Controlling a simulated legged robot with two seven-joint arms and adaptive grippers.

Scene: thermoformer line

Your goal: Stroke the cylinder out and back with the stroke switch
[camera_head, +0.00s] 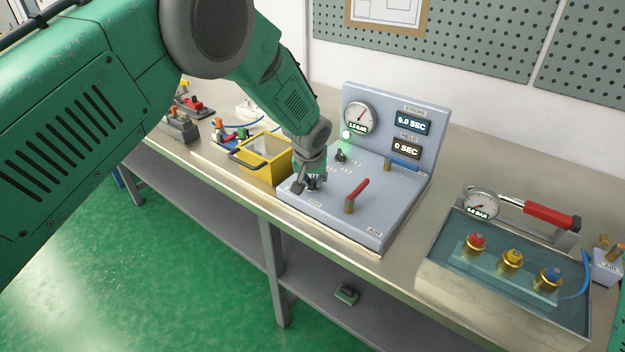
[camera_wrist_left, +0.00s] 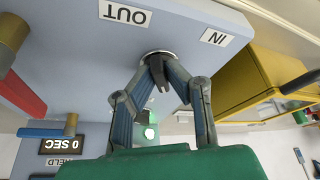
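The stroke switch (camera_wrist_left: 159,78) is a small dark lever in a silver collar on the grey-blue panel, between the OUT label (camera_wrist_left: 125,13) and the IN label (camera_wrist_left: 214,37) in the left wrist view. My left gripper (camera_wrist_left: 160,72) is down at the panel with its fingertips drawn together around the lever. In the head view my left gripper (camera_head: 312,184) hides most of the switch. The upright panel has a gauge (camera_head: 360,117), a stroke display (camera_head: 412,122) reading 0.0 SEC and a held display (camera_head: 407,148) reading 0 SEC. The cylinder cannot be made out. My right gripper is out of view.
A red-handled lever (camera_head: 357,194), a blue lever (camera_head: 403,164) and a black knob (camera_head: 340,156) stand on the panel. A yellow bin (camera_head: 262,166) sits close left of my gripper. A water tank (camera_head: 450,285) with brass fittings stands to the right.

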